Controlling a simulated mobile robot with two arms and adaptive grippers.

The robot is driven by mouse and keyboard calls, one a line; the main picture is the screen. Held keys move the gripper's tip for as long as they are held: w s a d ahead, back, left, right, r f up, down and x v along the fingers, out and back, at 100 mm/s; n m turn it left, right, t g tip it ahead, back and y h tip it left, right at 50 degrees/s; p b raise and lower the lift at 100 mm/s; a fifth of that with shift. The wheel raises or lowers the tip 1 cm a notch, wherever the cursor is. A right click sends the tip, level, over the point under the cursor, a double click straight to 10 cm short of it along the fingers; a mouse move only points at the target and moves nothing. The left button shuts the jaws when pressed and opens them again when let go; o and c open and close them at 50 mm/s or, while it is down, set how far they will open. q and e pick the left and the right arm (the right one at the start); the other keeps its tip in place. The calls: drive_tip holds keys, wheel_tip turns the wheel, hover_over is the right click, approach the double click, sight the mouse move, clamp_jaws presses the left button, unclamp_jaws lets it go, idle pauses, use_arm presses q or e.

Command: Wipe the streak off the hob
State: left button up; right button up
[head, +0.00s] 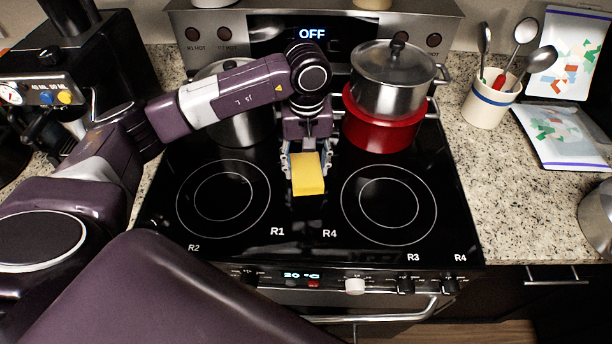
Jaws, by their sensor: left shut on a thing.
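The black glass hob (290,228) fills the middle of the head view, with two ring-marked front zones bare. My left gripper (306,165) is over the middle of the hob, between the left and right zones. It is shut on a yellow sponge (308,177), which points toward the front of the hob. I cannot tell whether the sponge touches the glass. No streak can be made out on the visible glass; the sponge, gripper and arm hide part of the surface. My right gripper is not in view.
A steel pot (393,80) sits on a red pot (382,130) at the back right of the hob. Another steel pot (240,128) stands back left, partly behind my left arm. A utensil crock (490,103) stands on the right counter; a coffee machine (75,75) stands left.

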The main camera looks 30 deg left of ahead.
sight(307, 158)
use_arm(q)
drive_tip(key=shift+w+a, duration=0.2)
drive_tip(key=shift+w, duration=0.25)
drive_tip(key=shift+w+a+f+b, duration=0.1)
drive_tip(key=shift+w+a+b, duration=0.1)
drive_tip(key=shift+w+b, duration=0.3)
drive_tip(key=shift+w+a+b, duration=0.2)
drive_tip(key=shift+w+b, duration=0.25)
drive_tip(key=shift+b, duration=0.05)
drive_tip(key=shift+w+a+b, duration=0.35)
drive_tip(key=shift+w, duration=0.3)
drive_tip(key=shift+w+a+b, duration=0.3)
drive_tip(key=shift+w+b, duration=0.05)
drive_tip(key=shift+w, duration=0.25)
drive_tip(key=shift+w+a+b, duration=0.2)
drive_tip(key=shift+w+a, duration=0.05)
drive_tip(key=shift+w, duration=0.25)
drive_tip(key=shift+w+a+b, duration=0.2)
drive_tip(key=shift+w+a, duration=0.05)
drive_tip(key=shift+w, duration=0.25)
wheel_tip(307, 158, up, 6)
drive_tip(key=p, duration=0.3)
wheel_tip(307, 158, up, 3)
drive_tip(key=shift+r+p, duration=0.1)
drive_tip(key=shift+p, duration=0.9)
